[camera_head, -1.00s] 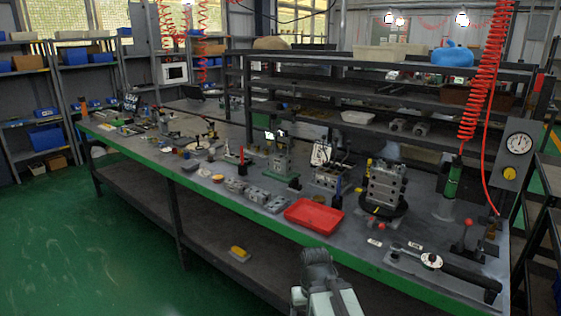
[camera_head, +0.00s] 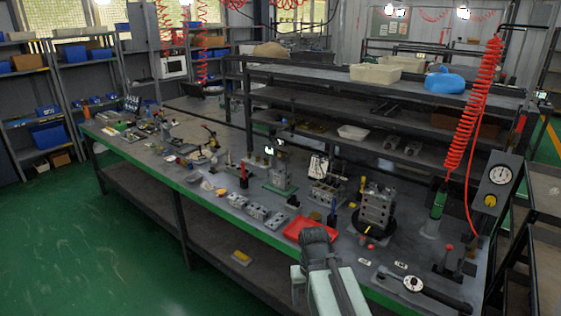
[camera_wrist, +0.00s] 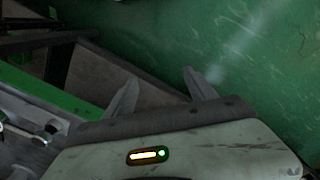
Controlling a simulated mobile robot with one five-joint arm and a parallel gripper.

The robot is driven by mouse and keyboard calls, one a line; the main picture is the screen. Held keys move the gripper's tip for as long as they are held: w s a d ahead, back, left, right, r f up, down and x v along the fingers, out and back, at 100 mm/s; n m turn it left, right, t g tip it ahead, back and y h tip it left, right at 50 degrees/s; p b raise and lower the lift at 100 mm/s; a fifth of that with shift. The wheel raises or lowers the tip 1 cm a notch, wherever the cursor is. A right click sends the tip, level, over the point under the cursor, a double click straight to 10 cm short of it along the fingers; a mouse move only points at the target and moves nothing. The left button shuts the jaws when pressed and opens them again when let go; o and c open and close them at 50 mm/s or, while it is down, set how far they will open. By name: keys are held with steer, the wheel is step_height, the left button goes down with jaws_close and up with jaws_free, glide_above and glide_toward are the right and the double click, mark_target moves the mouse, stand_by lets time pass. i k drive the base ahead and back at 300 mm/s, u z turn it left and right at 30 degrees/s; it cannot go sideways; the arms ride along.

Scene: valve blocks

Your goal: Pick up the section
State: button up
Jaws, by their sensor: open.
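Several small grey metal blocks, which look like valve sections (camera_head: 257,211), sit in a row along the front edge of the bench, left of the red tray (camera_head: 300,231). A taller grey stack of blocks (camera_head: 375,207) stands on a dark round base to the right of the tray. I cannot tell which block is the section. In the wrist view my gripper (camera_wrist: 160,76) is open and empty, its two fingers spread over the green floor and the dark lower shelf. No block lies between them. In the head view the fingers are hidden by my arm.
The long grey bench (camera_head: 340,265) has a green front edge. A torque wrench (camera_head: 413,284) lies at its right end, near a gauge panel (camera_head: 499,178). A red coiled hose (camera_head: 474,105) hangs above. Green floor (camera_head: 110,240) is free at the front left.

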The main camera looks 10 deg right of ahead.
mark_target(279, 174)
steer(key=u, duration=0.3)
steer(key=i, duration=0.75)
steer(key=u, duration=0.95)
steer(key=i, duration=1.2)
steer(key=z, duration=0.35)
